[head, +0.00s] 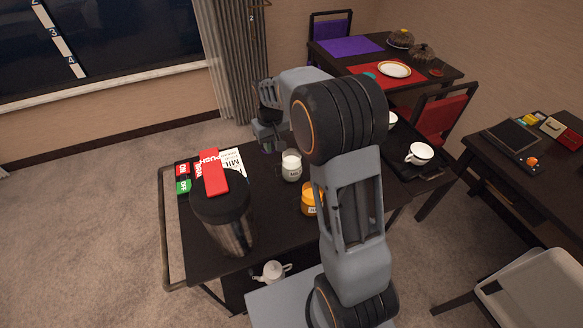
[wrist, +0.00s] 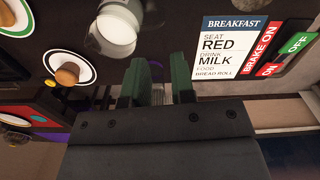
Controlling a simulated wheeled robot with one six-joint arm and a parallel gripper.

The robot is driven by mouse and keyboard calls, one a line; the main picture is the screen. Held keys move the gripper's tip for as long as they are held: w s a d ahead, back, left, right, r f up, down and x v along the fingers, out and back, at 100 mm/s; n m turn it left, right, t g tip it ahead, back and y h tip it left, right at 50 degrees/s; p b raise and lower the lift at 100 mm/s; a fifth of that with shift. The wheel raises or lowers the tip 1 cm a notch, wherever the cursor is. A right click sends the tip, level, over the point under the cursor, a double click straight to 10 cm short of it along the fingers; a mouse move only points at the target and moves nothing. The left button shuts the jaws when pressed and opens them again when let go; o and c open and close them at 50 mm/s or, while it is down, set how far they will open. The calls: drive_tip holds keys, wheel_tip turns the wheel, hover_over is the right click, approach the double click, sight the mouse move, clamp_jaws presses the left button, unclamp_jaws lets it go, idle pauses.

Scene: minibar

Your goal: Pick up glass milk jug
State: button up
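The glass milk jug (head: 291,165) stands upright on the dark cart top in the head view, with white milk inside. It also shows at the top of the wrist view (wrist: 117,32), partly cut off by the frame edge. My gripper (head: 267,143) is just behind and left of the jug in the head view. In the wrist view my gripper (wrist: 160,72) has its two green fingers apart, with an empty gap between them. The jug lies beyond the fingertips and to their left, outside the gap.
A large dispenser (head: 222,215) with a red push lever stands front left on the cart. An orange jar (head: 308,200) is near the jug. A breakfast card (wrist: 228,47) lies right of the fingers. A white cup (head: 419,153) sits on the right. A teapot (head: 271,271) is low down.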

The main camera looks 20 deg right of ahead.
sight(274, 168)
wheel_tip(274, 168, down, 12)
drive_tip(key=shift+w+r+p, duration=0.1)
drive_tip(key=shift+r+p, duration=0.05)
drive_tip(key=shift+p, duration=0.55)
clamp_jaws()
idle(0.4)
